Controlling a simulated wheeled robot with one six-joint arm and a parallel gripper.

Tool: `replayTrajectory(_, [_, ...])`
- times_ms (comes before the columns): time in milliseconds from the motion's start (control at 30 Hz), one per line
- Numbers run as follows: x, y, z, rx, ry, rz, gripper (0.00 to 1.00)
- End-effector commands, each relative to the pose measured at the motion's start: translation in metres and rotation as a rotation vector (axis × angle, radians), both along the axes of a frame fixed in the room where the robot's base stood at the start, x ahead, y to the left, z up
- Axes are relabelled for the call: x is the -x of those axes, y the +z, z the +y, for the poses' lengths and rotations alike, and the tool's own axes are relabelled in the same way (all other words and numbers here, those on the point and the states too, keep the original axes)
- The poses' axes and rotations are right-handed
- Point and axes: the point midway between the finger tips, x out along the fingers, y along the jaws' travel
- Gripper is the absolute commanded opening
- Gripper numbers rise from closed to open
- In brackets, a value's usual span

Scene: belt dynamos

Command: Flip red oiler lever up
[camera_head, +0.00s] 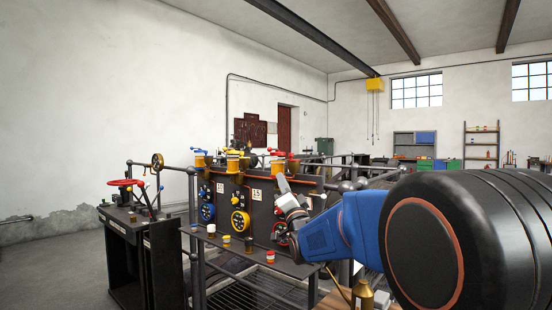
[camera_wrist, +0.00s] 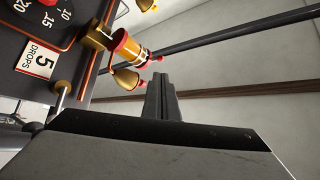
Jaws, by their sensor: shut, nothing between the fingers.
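In the head view, the red oiler (camera_head: 277,165) stands on top of the dark panel, with its red lever (camera_head: 275,151) above it; I cannot tell the lever's exact tilt. My gripper (camera_head: 281,182) is just below and in front of this oiler, partly hidden by its own wrist. In the wrist view, my fingers (camera_wrist: 160,98) are together and empty. They point towards a brass and red oiler (camera_wrist: 131,48) with a red tip, and appear apart from it.
A plate marked 5 DROPS (camera_wrist: 38,63) and a dark dial are at the wrist view's left. A dark rail crosses behind the fingers. A yellow oiler (camera_head: 232,160) and a yellow wheel (camera_head: 240,222) are left of my gripper. Small pots stand on the front shelf.

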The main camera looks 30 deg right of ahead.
Motion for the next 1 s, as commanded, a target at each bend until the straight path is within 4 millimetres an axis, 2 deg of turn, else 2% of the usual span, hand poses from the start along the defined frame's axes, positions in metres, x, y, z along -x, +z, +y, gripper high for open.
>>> replayTrajectory(467, [-0.004, 0.004, -0.001, 0.000, 0.002, -0.007, 0.00])
replayTrajectory(667, [-0.024, 0.017, -0.006, 0.000, 0.002, -0.007, 0.00])
replayTrajectory(1000, [-0.072, 0.050, -0.018, -0.001, 0.002, -0.007, 0.00])
